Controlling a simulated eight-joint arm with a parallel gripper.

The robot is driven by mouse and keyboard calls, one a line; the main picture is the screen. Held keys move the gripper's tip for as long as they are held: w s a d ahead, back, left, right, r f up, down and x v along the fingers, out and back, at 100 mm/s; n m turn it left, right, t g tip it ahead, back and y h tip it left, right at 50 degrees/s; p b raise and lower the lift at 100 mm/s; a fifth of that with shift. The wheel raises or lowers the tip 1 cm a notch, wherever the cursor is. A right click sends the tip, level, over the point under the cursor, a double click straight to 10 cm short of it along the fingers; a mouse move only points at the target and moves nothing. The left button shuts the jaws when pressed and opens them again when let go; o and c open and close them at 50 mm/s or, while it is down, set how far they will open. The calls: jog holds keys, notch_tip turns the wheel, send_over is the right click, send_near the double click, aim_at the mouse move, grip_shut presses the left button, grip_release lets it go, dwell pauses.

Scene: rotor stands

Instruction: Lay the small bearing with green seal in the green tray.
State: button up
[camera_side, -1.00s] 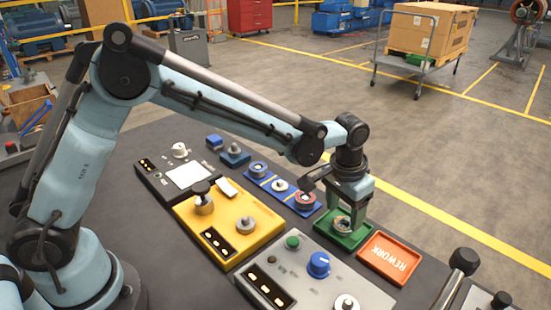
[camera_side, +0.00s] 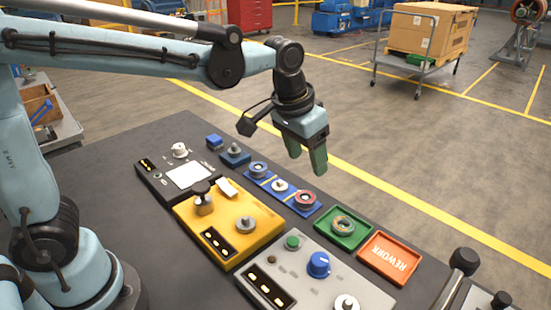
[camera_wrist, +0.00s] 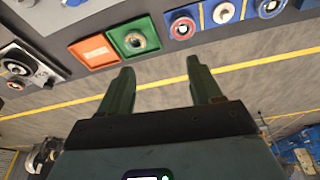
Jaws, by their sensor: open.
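A small ring-shaped bearing (camera_side: 343,225) lies in the green tray (camera_side: 323,233); its seal colour is hard to tell against the green. In the wrist view the bearing (camera_wrist: 134,41) also sits inside the green tray (camera_wrist: 117,47), apart from the fingers. My gripper (camera_side: 311,160) is raised above and behind the blue rack, well clear of the tray, with nothing between its fingers. In the wrist view my gripper's fingers (camera_wrist: 160,76) are spread apart and empty.
The blue rack (camera_side: 293,194) left of the green tray holds other bearings, one with a red ring (camera_side: 305,198). The orange rework tray (camera_side: 390,258) is empty. A yellow fixture (camera_side: 222,226) and grey control panel (camera_side: 292,270) stand in front.

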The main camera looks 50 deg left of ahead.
jog(key=s+a+f+n+t, duration=0.1)
jog(key=s+a+t, duration=0.3)
jog(key=s+a, duration=0.6)
jog(key=shift+s+f+n+y, duration=0.3)
jog(key=shift+s+f, duration=0.5)
jog(key=shift+f, duration=0.05)
jog(key=shift+a, duration=0.1)
